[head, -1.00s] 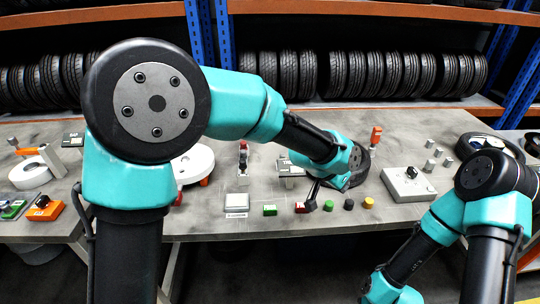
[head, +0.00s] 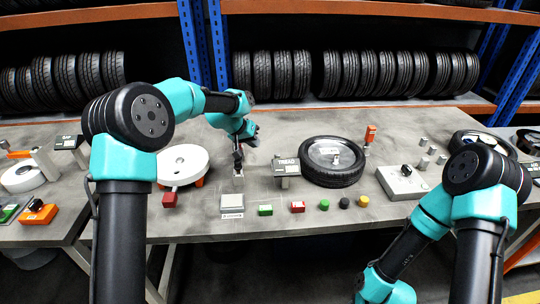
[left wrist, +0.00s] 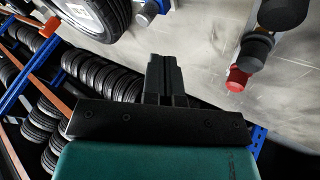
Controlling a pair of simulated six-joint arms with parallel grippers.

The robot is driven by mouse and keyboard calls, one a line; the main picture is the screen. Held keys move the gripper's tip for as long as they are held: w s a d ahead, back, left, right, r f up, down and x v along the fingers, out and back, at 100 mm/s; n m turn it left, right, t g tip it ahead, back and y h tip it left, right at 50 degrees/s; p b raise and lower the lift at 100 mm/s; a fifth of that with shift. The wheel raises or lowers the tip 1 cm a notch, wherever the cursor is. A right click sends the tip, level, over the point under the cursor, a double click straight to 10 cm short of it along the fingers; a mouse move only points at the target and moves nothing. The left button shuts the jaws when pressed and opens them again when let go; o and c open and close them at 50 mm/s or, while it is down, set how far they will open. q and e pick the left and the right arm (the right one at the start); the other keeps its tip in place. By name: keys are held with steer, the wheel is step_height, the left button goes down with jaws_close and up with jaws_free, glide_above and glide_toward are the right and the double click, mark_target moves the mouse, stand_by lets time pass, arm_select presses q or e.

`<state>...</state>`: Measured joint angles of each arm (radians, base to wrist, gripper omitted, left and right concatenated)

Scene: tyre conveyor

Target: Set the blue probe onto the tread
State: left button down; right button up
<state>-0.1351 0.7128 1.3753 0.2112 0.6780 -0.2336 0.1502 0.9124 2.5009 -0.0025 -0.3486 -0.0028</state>
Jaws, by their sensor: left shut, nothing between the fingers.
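Part of a tyre also shows at the top left of the left wrist view (left wrist: 112,16). A part with a blue piece (left wrist: 148,14) is beside it, cut by the frame edge; I cannot tell whether it is the blue probe. My left gripper (head: 254,130) is over the table, left of the tyre and apart from it; its fingers (left wrist: 165,62) are shut and empty. My right gripper is not in view.
A dark device with a red tip (left wrist: 238,78) stands right of the fingers in the wrist view. A white disc (head: 182,162), a grey pad (head: 232,203), coloured blocks (head: 265,210) and a grey control box (head: 403,183) are on the table. Tyre racks line the back.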

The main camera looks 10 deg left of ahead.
arm_select(q)
steer(key=shift+w+a+f, duration=0.1)
stand_by(0.3)
steer(key=x, duration=0.9)
steer(key=shift+w+d+f, duration=0.1)
steer(key=shift+d+f, duration=0.15)
steer(key=shift+f, duration=0.05)
